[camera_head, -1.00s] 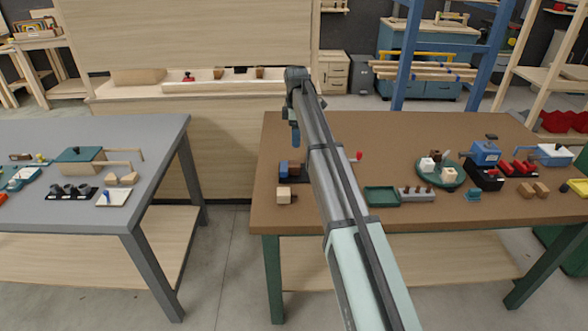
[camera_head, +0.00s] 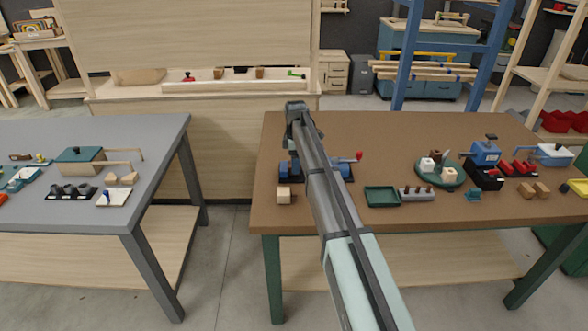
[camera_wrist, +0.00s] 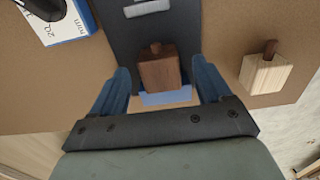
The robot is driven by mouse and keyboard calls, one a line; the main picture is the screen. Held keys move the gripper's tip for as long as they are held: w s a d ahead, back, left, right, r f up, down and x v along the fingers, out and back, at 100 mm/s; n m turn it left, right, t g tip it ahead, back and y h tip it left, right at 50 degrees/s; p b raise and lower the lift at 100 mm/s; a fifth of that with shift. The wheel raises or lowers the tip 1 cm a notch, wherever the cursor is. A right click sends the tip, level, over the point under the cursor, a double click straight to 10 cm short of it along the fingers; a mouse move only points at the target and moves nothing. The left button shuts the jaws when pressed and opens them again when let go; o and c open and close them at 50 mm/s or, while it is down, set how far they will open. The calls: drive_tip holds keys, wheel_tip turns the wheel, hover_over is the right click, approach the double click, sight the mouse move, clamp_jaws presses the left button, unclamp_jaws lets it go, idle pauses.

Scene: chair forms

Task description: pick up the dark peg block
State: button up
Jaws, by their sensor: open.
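The dark peg block (camera_wrist: 160,72), brown with a short peg on top, shows in the wrist view on a dark base (camera_wrist: 125,32), with a blue piece (camera_wrist: 166,98) at its lower side. My gripper (camera_wrist: 162,80) is open, its two blue fingers to the left and right of the block, with a gap on each side. I cannot tell whether the fingertips are down at the block's height. In the head view my arm's end is over the left part of the brown table (camera_head: 345,221), and the dark block cannot be made out there.
A pale peg block (camera_wrist: 264,73) stands right of my gripper; it also shows in the head view (camera_head: 284,195). A green tray (camera_head: 381,196) and a grey peg holder (camera_head: 416,194) stand farther right.

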drive_tip(key=shift+f, duration=0.9)
drive_tip(key=shift+c, duration=0.3)
drive_tip(key=c, duration=1)
